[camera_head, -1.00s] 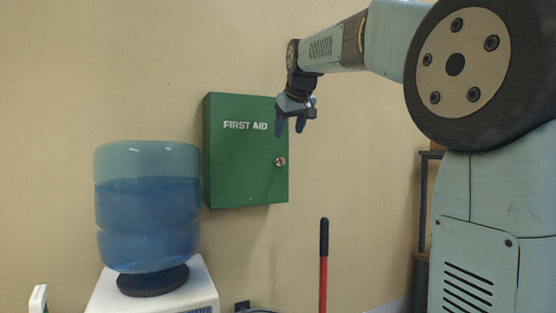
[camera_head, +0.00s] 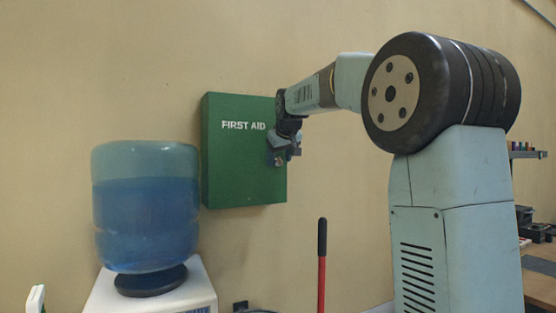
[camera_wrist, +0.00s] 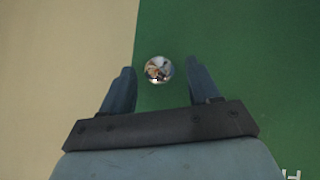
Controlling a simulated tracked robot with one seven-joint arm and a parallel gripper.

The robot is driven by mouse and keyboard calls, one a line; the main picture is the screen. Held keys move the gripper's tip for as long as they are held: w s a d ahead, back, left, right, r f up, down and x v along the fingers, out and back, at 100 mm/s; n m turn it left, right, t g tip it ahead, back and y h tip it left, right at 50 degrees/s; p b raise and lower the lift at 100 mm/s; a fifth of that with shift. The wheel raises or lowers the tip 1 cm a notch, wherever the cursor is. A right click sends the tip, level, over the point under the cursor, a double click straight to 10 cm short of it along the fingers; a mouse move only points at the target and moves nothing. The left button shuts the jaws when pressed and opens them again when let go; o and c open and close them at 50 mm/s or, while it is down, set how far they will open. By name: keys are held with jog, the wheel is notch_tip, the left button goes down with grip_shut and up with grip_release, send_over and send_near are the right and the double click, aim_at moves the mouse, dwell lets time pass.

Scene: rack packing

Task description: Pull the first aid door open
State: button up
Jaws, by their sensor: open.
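The green first aid box (camera_head: 235,165) hangs on the wall with white "FIRST AID" lettering on its front, and its door looks shut. Its round shiny knob (camera_wrist: 158,69) shows in the wrist view near the door's edge. My gripper (camera_head: 281,159) is at the right side of the door in the head view and hides the knob there. In the wrist view my gripper (camera_wrist: 160,85) is open, with one finger on each side of the knob and a gap on both sides. I cannot tell whether the fingertips reach past the knob.
A blue water bottle (camera_head: 146,205) stands on a white dispenser (camera_head: 110,296) left of and below the box. A red-handled pole with a black grip (camera_head: 322,238) stands below right. A workbench (camera_head: 541,290) is at the far right. The wall around the box is bare.

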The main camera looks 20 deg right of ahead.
jog(key=shift+w+f, duration=0.3)
grip_shut()
dwell(0.5)
jog(key=shift+a, duration=0.15)
